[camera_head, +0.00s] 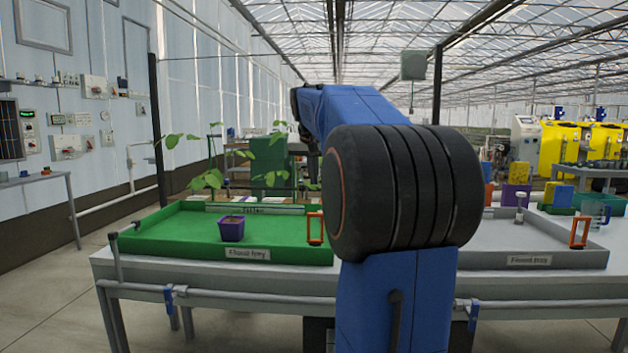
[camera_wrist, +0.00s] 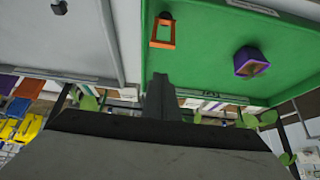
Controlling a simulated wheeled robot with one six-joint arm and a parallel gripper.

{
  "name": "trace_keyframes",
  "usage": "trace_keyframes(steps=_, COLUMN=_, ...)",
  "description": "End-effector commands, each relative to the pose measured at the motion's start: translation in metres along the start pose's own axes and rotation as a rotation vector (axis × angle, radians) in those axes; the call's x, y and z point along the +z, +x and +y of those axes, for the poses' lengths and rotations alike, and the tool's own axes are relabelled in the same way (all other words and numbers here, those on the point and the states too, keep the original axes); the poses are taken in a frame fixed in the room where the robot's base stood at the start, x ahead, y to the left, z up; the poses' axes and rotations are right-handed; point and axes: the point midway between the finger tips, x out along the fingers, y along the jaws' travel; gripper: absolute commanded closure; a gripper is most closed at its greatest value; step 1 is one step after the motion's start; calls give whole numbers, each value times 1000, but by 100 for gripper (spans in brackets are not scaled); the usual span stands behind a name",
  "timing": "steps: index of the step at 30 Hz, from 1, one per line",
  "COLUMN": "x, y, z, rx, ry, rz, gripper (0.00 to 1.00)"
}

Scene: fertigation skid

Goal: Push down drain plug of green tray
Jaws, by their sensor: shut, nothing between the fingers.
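The green tray (camera_head: 180,233) sits on the bench at left in the head view. It also fills the right of the wrist view (camera_wrist: 215,60). An upright orange frame (camera_head: 315,229) stands near its right wall. In the wrist view the orange frame (camera_wrist: 162,32) has a small dark part (camera_wrist: 166,17) beside it; I cannot tell whether that is the drain plug. No plug shows clearly in the green tray. My gripper (camera_wrist: 158,82) is shut and empty, apart from the orange frame in the wrist view. In the head view my blue arm hides part of the tray.
A purple pot (camera_head: 231,229) with soil stands in the green tray. The grey tray (camera_head: 480,257) lies to the right, holding a small upright plug-like knob (camera_head: 520,208) and another orange frame (camera_head: 579,233). Leafy plants (camera_head: 265,158) rise behind the green tray.

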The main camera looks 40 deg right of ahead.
Motion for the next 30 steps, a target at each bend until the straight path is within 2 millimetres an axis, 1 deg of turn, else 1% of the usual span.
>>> trace_keyframes(steps=1, x=0, y=10, z=0, rx=1, ry=0, rz=-2, gripper=100)
trace_keyframes(steps=12, x=1, y=74, z=0, rx=0, ry=-1, rz=-2, gripper=100)
trace_keyframes(steps=15, x=12, y=83, z=0, rx=-1, ry=-1, rz=-1, gripper=100)
trace_keyframes(steps=20, x=24, y=95, z=-1, rx=-1, ry=-2, rz=-1, gripper=100)
trace_keyframes(steps=24, x=28, y=99, z=-1, rx=-1, ry=-1, rz=0, gripper=100)
trace_keyframes(steps=30, x=29, y=100, z=-1, rx=-1, ry=-1, rz=0, gripper=100)
